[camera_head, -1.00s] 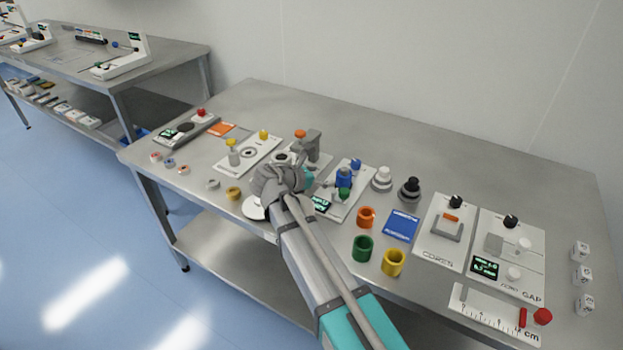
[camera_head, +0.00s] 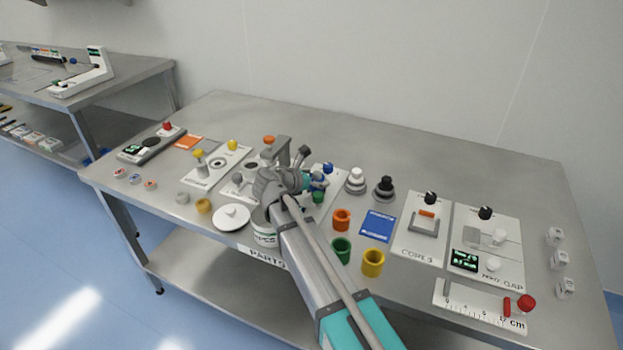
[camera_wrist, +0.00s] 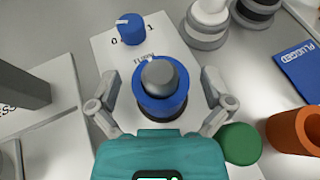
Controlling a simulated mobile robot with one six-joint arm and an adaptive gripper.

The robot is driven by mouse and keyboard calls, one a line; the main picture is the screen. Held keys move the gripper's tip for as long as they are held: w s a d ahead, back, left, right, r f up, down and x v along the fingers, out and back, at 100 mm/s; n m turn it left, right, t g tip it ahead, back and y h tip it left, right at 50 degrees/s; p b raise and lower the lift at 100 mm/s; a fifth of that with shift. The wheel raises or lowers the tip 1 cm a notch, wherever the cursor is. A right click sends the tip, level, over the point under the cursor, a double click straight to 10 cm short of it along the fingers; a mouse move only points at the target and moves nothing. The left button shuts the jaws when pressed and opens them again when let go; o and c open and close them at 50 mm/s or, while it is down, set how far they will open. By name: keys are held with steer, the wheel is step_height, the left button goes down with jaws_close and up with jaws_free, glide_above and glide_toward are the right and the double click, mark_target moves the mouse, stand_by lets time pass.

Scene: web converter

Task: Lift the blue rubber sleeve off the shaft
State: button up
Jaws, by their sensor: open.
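The blue rubber sleeve (camera_wrist: 179,100) stands around a grey round-topped shaft (camera_wrist: 159,75) on a white plate (camera_wrist: 108,50) in the wrist view. My gripper (camera_wrist: 160,88) is open, with one finger on each side of the sleeve. Gaps show between the fingers and the sleeve, so it is not gripped. In the head view my gripper (camera_head: 312,180) is over the same plate, and the sleeve is mostly hidden behind it. The lower part of the shaft is hidden by the sleeve.
A blue knob (camera_wrist: 131,29) sits behind the sleeve, and a green round part (camera_wrist: 239,143) is close to my right finger. An orange ring (camera_wrist: 295,130) and stacked grey-white discs (camera_wrist: 207,22) stand to the right. A grey post (camera_wrist: 22,85) stands at left.

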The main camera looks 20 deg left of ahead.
steer(key=c, duration=1.3)
steer(key=shift+r, duration=0.15)
jaws_close()
